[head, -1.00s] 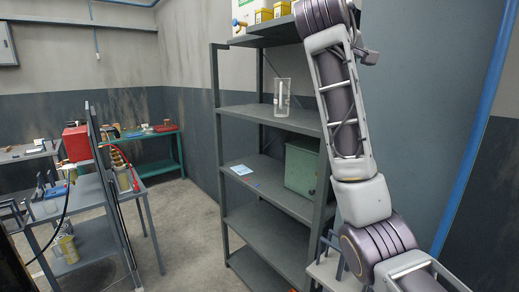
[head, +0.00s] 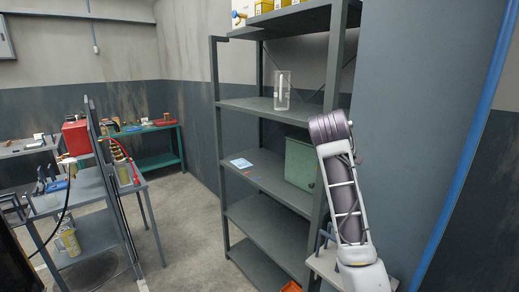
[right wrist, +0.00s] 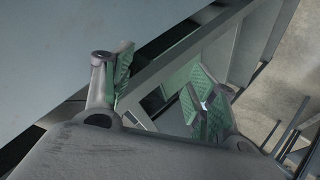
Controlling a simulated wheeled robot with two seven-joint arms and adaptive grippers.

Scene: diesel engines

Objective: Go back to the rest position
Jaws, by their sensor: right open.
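My right arm (head: 342,190) stands in front of the right end of the grey metal shelf in the head view, with its elbow level with the middle shelves. Its gripper is not visible there. In the right wrist view my right gripper (right wrist: 160,92) is open, with green pads on its two spread fingers and nothing seen between them. Grey metal framework shows behind the fingers. I cannot tell how far it is from them. My left gripper is in neither view.
The grey shelf (head: 262,214) holds a clear container (head: 282,91), a green metal box (head: 300,164) and yellow boxes (head: 290,3) on top. A grey workbench (head: 75,195) and a green table (head: 158,160) stand left. The floor (head: 185,225) between is clear.

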